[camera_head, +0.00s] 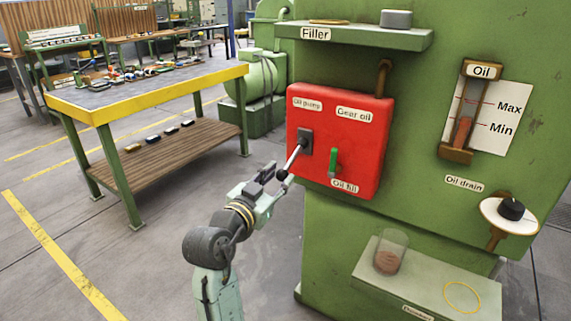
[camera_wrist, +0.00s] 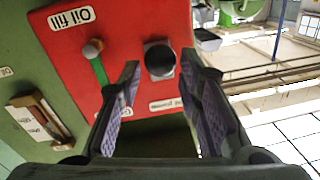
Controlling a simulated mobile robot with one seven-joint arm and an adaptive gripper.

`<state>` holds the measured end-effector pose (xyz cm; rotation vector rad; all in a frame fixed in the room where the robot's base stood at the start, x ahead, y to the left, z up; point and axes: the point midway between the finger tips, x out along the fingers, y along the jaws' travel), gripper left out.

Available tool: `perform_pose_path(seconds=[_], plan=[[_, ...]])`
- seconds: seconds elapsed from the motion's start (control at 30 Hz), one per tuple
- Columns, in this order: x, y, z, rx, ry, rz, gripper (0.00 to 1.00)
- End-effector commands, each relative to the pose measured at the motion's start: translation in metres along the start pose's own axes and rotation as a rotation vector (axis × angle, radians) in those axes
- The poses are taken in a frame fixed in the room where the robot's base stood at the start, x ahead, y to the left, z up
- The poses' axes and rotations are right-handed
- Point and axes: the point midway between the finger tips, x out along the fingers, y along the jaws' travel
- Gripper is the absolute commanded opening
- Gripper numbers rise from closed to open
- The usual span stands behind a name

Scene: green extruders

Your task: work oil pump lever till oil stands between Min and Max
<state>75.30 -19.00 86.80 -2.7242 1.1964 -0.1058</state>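The oil pump lever (camera_head: 294,156) sticks out from the red panel (camera_head: 365,113) and slants down-left to a black ball knob (camera_head: 282,174). In the wrist view the knob (camera_wrist: 160,60) shows between the tips of my open gripper (camera_wrist: 160,66), with a gap visible on each side. In the head view my gripper (camera_head: 267,181) is right beside the knob; contact is not clear. The oil gauge (camera_head: 467,105) has Min and Max marks. Brown oil (camera_head: 462,132) stands in its lower part, its top close to the Min line; exactly above or below is hard to tell.
A green oil fill handle (camera_head: 334,162) sits right of the lever. A filler shelf (camera_head: 355,34) juts out above. A drain plate (camera_head: 509,215) and a lower ledge (camera_head: 430,278) with a glass (camera_head: 390,252) are at right. A yellow-edged workbench (camera_head: 150,95) stands left; floor between is open.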

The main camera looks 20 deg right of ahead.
Motion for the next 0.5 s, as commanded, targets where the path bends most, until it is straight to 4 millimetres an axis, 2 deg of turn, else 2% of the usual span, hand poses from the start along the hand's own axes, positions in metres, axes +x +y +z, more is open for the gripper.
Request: perform_pose_path(seconds=[0.1, 0.2, 0.33, 0.5], plan=[[0.022, 0.001, -0.002, 0.000, -0.001, 0.003, 0.32], [0.035, 0.000, -0.002, 0.001, 0.000, 0.002, 0.32], [0.045, 0.000, -0.001, 0.001, 0.000, 0.000, 0.32], [0.048, 0.000, 0.000, 0.001, 0.000, -0.001, 0.32]])
